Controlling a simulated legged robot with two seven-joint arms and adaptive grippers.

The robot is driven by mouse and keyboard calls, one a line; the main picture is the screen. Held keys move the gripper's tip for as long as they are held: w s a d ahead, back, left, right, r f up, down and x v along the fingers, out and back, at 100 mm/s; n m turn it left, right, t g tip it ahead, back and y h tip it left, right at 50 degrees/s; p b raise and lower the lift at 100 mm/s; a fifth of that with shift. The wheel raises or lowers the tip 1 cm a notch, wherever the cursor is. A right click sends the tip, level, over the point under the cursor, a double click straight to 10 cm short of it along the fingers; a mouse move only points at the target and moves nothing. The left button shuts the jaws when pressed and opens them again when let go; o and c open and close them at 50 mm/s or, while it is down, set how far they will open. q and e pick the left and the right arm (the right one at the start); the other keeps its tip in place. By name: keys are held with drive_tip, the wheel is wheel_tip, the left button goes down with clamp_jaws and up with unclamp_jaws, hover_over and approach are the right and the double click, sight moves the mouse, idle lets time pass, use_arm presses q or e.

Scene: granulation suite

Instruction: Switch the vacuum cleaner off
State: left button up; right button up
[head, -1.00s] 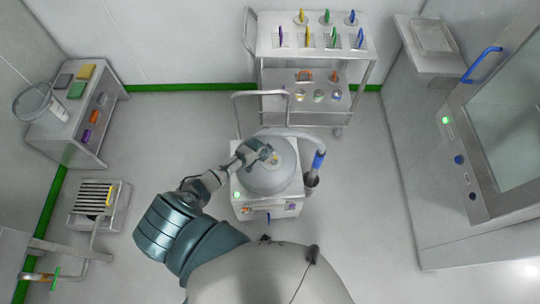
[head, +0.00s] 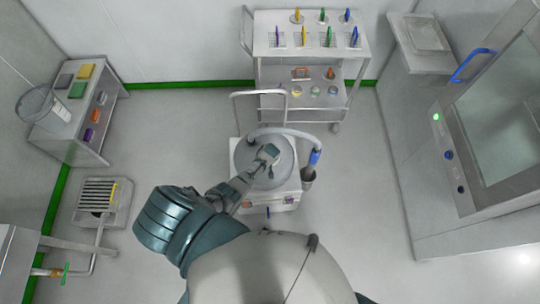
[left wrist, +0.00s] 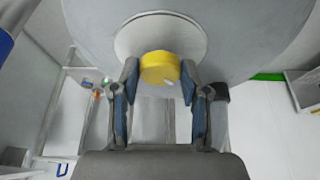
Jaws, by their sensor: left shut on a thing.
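The vacuum cleaner (head: 240,158) is a round grey-white drum on a pale wheeled base, with a push handle at its back and a hose on its right. In the left wrist view a yellow knob (left wrist: 160,66) stands on a pale round plate on the drum (left wrist: 235,40). My left gripper (head: 268,154) is over the drum. In the left wrist view its two blue-padded fingers (left wrist: 159,80) are on either side of the knob, shut on it. In the head view my gripper and arm hide the knob and part of the base. My right gripper is not in view.
A steel trolley (head: 262,50) with coloured tools stands behind the cleaner. A bench (head: 75,140) with a clear bucket is on the left, and a floor grate unit (head: 118,215) is below it. A glass-door cabinet (head: 440,180) stands on the right. Floor between is clear.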

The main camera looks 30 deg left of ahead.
use_arm(q)
drive_tip(key=shift+n, duration=0.6)
drive_tip(key=shift+d, duration=0.1)
drive_tip(key=o, duration=1.1)
drive_tip(key=shift+o, duration=0.2)
drive_tip(key=shift+r, duration=0.1)
drive_tip(key=v, duration=1.1)
drive_tip(key=shift+d+r, duration=0.3)
